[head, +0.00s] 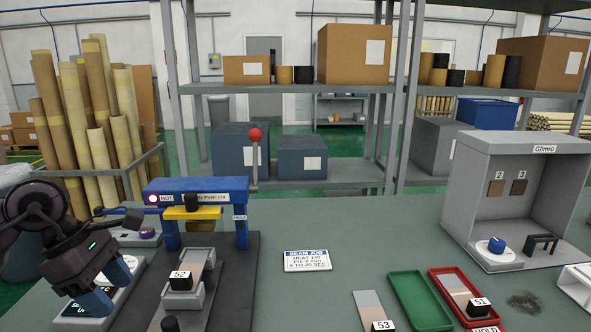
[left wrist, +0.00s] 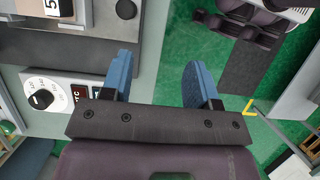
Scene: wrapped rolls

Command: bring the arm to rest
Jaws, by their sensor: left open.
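My left gripper (head: 108,288) is at the lower left of the head view, its blue fingers apart and nothing between them. It hangs over the left end of the bench, beside the blue-framed press (head: 200,190) and above a box with small displays (head: 80,308). In the left wrist view the open fingers (left wrist: 160,78) show with bare floor and bench edge beyond. A white dial (left wrist: 42,98) is left of them in that view. My right gripper is in neither view.
The press has a red-knobbed lever (head: 254,135) and a strip labelled 52 (head: 182,277) on its lower block. A sign (head: 307,261), green tray (head: 419,301), red tray (head: 434,274) and grey booth (head: 460,190) stand to the right. Bench around the sign is clear.

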